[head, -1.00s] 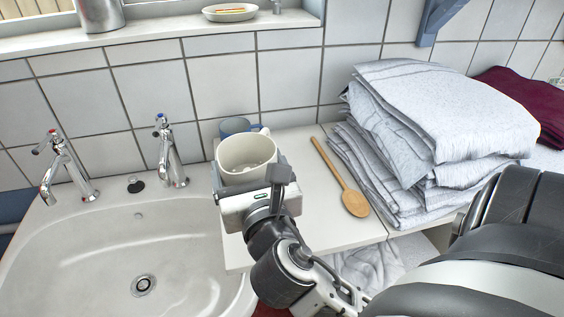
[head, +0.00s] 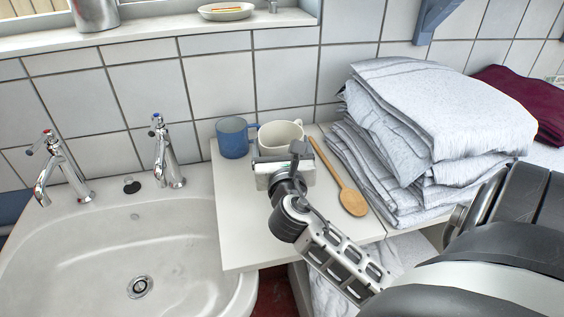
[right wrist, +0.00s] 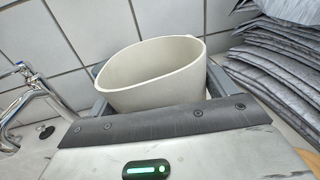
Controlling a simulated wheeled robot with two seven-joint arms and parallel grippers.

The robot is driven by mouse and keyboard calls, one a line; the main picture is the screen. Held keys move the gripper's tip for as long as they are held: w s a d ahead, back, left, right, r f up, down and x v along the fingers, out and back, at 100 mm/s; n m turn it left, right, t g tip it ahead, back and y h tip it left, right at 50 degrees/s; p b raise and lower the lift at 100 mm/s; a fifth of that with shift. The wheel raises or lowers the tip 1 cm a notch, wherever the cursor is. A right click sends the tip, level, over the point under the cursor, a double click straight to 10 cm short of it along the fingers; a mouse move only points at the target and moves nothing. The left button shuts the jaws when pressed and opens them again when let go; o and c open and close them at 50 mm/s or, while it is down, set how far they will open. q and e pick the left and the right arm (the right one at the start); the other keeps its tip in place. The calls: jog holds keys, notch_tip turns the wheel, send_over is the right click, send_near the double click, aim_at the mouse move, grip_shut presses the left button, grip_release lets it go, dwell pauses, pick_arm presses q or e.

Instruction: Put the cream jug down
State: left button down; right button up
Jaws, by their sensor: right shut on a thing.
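The cream jug (head: 280,137) is at the back of the white counter beside the sink, close to the tiled wall. My right gripper (head: 282,160) is shut on it from the front and hides its lower part. In the right wrist view the jug (right wrist: 150,75) is upright with its open rim up, between the two fingers (right wrist: 155,100). Whether its base touches the counter is hidden. My left gripper is in neither view.
A blue mug (head: 232,138) stands just left of the jug. A wooden spoon (head: 350,198) lies to the right, before a stack of folded grey cloths (head: 430,125). The sink (head: 120,240) is at left. The counter's front part (head: 240,235) is clear.

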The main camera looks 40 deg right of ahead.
jog(key=f, duration=0.2)
jog(key=d+f+b, duration=0.1)
jog(key=shift+w+f, duration=0.3)
jog(key=shift+f, duration=0.05)
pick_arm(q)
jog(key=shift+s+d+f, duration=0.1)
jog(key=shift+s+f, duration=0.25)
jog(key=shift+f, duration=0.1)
pick_arm(e)
jog(key=shift+f, duration=0.2)
jog(key=shift+a+f, duration=0.1)
jog(key=o, duration=1)
jog(key=shift+f, duration=0.1)
jog(key=shift+c, duration=0.2)
jog(key=b+v, duration=0.1)
jog(key=v, duration=1)
jog(key=shift+s+a, duration=0.1)
jog(key=shift+s+a+b, duration=0.25)
jog(key=shift+s+b, duration=0.05)
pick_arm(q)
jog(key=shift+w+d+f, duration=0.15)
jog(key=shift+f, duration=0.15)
